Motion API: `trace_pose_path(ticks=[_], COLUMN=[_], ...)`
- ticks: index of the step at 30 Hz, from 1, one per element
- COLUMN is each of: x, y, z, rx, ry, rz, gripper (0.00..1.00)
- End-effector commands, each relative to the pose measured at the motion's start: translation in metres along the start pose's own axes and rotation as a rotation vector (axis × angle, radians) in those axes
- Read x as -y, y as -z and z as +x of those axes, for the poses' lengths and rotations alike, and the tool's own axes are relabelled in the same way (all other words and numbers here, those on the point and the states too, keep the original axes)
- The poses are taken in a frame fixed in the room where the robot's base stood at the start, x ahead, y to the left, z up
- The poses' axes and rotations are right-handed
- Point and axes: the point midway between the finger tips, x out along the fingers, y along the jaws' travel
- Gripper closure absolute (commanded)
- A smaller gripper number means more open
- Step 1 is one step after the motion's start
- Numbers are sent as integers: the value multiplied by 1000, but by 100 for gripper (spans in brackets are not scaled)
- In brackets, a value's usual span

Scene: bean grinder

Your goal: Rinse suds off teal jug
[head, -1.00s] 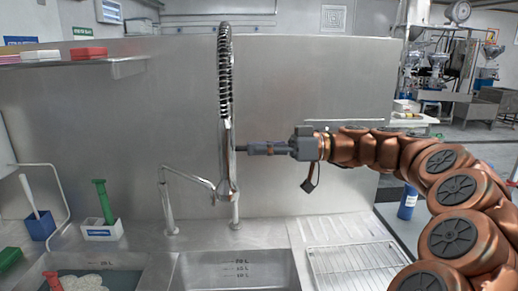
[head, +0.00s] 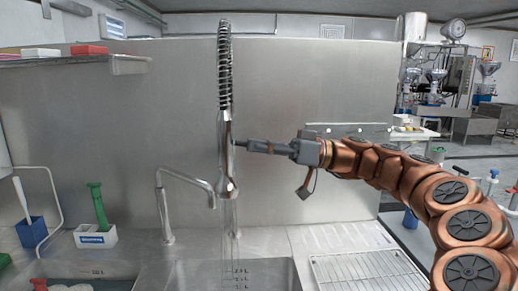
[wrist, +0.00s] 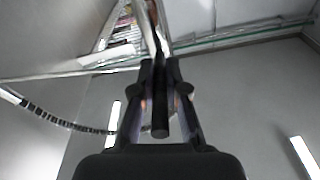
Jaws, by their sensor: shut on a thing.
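No teal jug shows in either view. A steel spray tap (head: 226,165) with a coiled spring hose hangs over the middle sink basin. My gripper (head: 241,144) reaches it from the right at mid height. In the wrist view my gripper (wrist: 160,105) is shut on a dark rod (wrist: 159,122), which looks like the spray tap's lever. A thin stream of water (head: 230,235) falls from the spray head into the basin (head: 190,275).
A bent faucet (head: 165,215) stands left of the spray tap. A drying rack (head: 365,270) lies to the right. A white caddy with a green brush (head: 96,237) and a blue holder (head: 32,232) stand at left. A shelf (head: 60,61) juts out above.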

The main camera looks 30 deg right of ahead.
Motion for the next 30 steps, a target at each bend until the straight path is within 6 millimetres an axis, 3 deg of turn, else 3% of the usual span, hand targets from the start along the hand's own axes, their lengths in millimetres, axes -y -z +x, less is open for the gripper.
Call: trace_pose_path(ticks=[2, 3, 9, 20, 25, 30], x=[0, 0, 0, 0, 0, 0], y=[1, 1, 0, 0, 1, 1], z=[0, 0, 0, -3, -20, -50], rx=[-2, -2, -1, 0, -1, -2], ry=[-1, -1, -1, -1, 0, -3], rz=[-1, -1, -1, -1, -3, -4], gripper=[100, 83, 63, 62, 62, 62])
